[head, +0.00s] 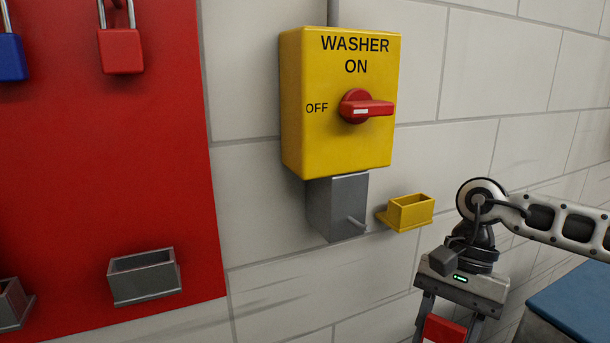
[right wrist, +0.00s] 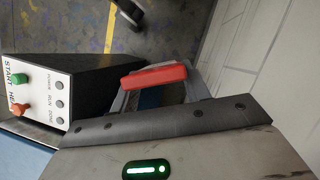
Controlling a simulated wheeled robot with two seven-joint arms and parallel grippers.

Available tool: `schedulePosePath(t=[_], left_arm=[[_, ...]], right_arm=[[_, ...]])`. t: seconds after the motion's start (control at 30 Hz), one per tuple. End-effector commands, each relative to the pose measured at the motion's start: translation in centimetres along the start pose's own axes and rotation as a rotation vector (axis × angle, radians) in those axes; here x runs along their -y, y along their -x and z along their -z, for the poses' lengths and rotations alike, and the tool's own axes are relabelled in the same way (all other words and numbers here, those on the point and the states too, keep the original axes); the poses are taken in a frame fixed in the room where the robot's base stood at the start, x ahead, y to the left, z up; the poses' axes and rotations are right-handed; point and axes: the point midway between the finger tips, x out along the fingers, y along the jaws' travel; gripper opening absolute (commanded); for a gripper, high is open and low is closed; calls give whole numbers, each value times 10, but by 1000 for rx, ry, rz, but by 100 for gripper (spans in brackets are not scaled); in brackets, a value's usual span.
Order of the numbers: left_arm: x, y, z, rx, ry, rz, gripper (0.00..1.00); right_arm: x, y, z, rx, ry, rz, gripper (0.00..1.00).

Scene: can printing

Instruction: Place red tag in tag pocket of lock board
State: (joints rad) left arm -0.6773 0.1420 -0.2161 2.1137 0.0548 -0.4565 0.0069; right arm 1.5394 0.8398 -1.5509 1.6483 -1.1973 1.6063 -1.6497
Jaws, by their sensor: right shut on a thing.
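The red tag (head: 443,331) is between the fingers of my right gripper (head: 447,316), at the bottom right of the head view and partly cut off by the picture's edge. In the right wrist view the red tag (right wrist: 153,77) shows edge-on as a narrow red bar, gripped between the fingers. The red lock board (head: 95,180) is on the wall at the left. It carries a grey metal open-topped pocket (head: 144,278) low on its right side, and a second grey pocket (head: 10,302) at the left edge. My right gripper is well to the right of the board. My left gripper is not in view.
A yellow WASHER switch box (head: 340,105) with a red handle sits on the wall between board and gripper. Below it are a grey metal box (head: 338,208) and a small yellow holder (head: 409,212). Red (head: 121,50) and blue (head: 11,57) padlocks hang on the board.

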Motion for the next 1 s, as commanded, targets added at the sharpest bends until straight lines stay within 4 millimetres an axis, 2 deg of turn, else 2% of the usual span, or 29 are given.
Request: schedulePosePath(t=[0.03, 0.1, 0.2, 0.33, 0.5, 1.0], left_arm=[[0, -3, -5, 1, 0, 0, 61], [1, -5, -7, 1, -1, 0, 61], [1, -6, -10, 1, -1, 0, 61], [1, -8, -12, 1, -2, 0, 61], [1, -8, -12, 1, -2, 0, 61], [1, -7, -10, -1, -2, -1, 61]], right_arm=[[-1, -14, 1, -1, 109, -50, 25], [-5, -29, 2, -2, 259, -111, 25], [-9, -46, 3, -2, 434, -183, 25], [-14, -60, 3, -3, 574, -239, 25], [-14, -66, 2, 1, 635, -258, 25], [-14, -65, 2, 0, 630, -256, 25]])
